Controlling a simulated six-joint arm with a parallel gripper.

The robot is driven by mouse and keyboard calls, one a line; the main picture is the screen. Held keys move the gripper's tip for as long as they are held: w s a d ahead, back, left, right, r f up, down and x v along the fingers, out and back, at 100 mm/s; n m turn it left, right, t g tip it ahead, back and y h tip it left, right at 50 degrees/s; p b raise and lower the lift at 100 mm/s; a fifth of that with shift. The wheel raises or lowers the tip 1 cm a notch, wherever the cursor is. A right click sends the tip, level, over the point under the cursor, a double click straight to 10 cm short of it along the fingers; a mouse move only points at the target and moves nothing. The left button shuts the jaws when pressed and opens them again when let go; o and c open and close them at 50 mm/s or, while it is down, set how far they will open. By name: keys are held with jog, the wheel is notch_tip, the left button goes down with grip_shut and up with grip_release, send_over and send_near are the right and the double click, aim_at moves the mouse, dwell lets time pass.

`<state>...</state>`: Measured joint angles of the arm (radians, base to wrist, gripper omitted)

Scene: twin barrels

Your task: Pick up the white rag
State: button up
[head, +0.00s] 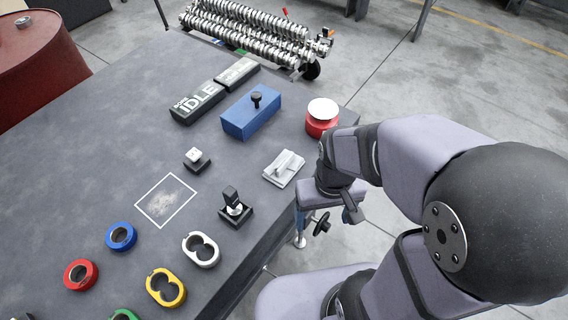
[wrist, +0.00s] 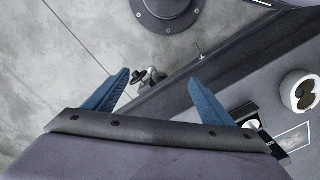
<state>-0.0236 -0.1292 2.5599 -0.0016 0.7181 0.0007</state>
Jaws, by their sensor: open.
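The white rag (head: 284,168) appears as a pale folded cloth with a raised ridge, lying on the dark table near its right edge in the head view. I cannot make it out in the wrist view. My gripper (head: 327,214) is open and empty, pointing down just beyond the table's right edge, to the right of the rag and apart from it.
A red button with a white top (head: 322,117) and a blue box with a black knob (head: 252,113) stand behind the rag. A black fixture (head: 235,207) and a white double ring (head: 201,250) are in front. A white-outlined square (head: 150,213) holds a pale smudge.

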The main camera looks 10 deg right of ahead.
aim_at(284, 159)
notch_tip(284, 159, up, 3)
jog(key=s+a+n+g+p, duration=0.2)
jog(key=p, duration=0.4)
jog(key=w+a+n+p, duration=0.1)
jog(key=w+n, duration=0.1)
jog(key=w, duration=0.2)
jog(key=w+a+n+p, duration=0.1)
jog(key=w+a+n, duration=0.1)
jog(key=w+n, duration=0.1)
jog(key=w+a+n+t+h+p, duration=0.1)
jog(key=w+n, duration=0.2)
jog(key=w, duration=0.2)
jog(key=shift+w+a+r, duration=0.15)
jog(key=shift+w, duration=0.2)
jog(key=w+n, duration=0.2)
jog(key=n, duration=0.1)
jog(key=w+r+n+t, duration=0.1)
jog(key=w+n, duration=0.1)
jog(key=n, duration=0.1)
jog(key=w+r+n, duration=0.1)
jog(key=w+n, duration=0.1)
jog(key=n, duration=0.1)
jog(key=shift+a+r+t, duration=0.15)
jog(key=shift+a+t, duration=0.2)
jog(key=shift+t, duration=0.05)
jog(key=n, duration=0.4)
jog(key=shift+w, duration=0.1)
jog(key=n, duration=0.3)
jog(key=shift+n, duration=0.4)
